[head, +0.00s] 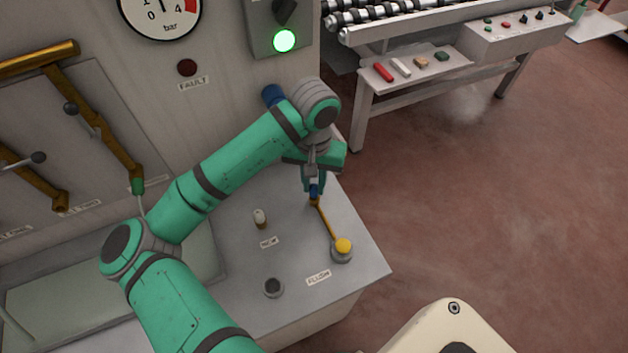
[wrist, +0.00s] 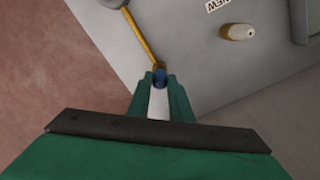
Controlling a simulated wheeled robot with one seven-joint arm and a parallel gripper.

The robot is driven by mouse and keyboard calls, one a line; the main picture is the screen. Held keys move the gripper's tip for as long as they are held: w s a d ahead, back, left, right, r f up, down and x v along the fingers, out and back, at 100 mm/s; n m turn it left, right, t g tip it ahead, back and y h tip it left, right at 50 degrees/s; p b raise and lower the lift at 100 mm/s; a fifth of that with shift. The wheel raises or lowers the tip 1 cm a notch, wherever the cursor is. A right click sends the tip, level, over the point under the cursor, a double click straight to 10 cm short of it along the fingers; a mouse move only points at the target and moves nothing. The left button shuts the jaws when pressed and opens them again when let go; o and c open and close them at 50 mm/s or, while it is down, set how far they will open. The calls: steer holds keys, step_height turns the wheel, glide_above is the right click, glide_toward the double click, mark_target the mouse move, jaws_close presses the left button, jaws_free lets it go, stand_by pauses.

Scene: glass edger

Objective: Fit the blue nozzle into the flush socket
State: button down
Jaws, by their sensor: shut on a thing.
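My gripper (head: 314,190) points down over the grey bench top, shut on the blue nozzle (head: 314,194). In the wrist view the blue nozzle (wrist: 159,77) sits between the fingertips, and the fingers hide part of it. A yellow rod (head: 326,220) runs from the nozzle to a yellow ball (head: 343,246) on a round grey base (head: 341,256). The rod's end meets or overlaps the nozzle; I cannot tell how they join. A round grey socket with a dark hole (head: 273,287) lies lower left. The FLUSH label (head: 318,278) is between this socket and the ball's base.
A white nozzle (head: 260,218) stands by the NEW label (head: 268,242), left of my gripper. The machine panel with brown levers (head: 100,130) rises at the left. The bench's right edge is close to the yellow ball.

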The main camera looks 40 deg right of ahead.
steer(key=shift+f, duration=0.9)
steer(key=c, duration=1.5)
jaws_free()
step_height(320, 180, up, 11)
steer(key=shift+f, duration=0.1)
